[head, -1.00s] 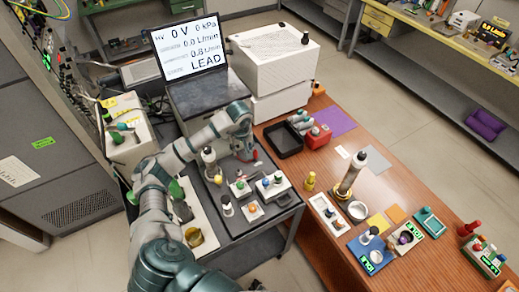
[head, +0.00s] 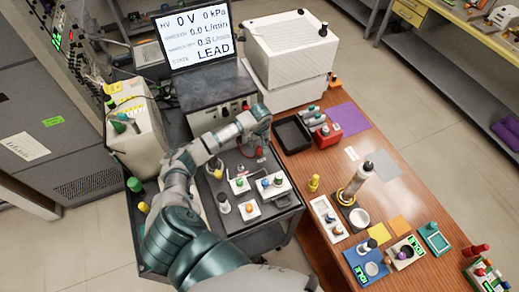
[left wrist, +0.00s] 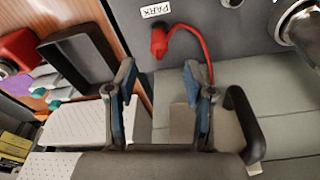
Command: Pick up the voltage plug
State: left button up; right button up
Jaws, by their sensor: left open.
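The voltage plug appears to be the red plug (left wrist: 158,43) with a red cable, on a grey surface beside a white label reading PARK. In the head view a small red piece (head: 259,151) shows just below my left gripper, probably the same plug. My left gripper (left wrist: 158,82) is open, its two blue-padded fingers apart with nothing between them. In the left wrist view the plug lies beyond the fingertips, roughly in line with the gap, and the cable curves toward the right finger. In the head view the left gripper (head: 262,122) is partly hidden by its own wrist.
A black tray (head: 293,136) and a red box (head: 328,134) stand on the wooden table right of the gripper. White boxes (head: 290,45) and a display unit (head: 195,35) stand behind. Small knobs and valves (head: 265,184) crowd the dark cart top in front.

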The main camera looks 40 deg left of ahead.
aim_at(259, 148)
pick_arm(q)
jog(key=shift+w+a+f, duration=0.1)
jog(key=shift+w+f, duration=0.05)
jog(key=shift+f, duration=0.6)
jog(key=f+p, duration=0.1)
jog(key=f, duration=0.3)
jog(key=shift+w+a+f+p, duration=0.15)
jog(key=shift+a+f+p, duration=0.05)
jog(key=shift+p, duration=0.15)
jog(key=shift+w+f, duration=0.15)
jog(key=shift+f, duration=0.3)
jog(key=shift+r, duration=0.1)
grip_shut()
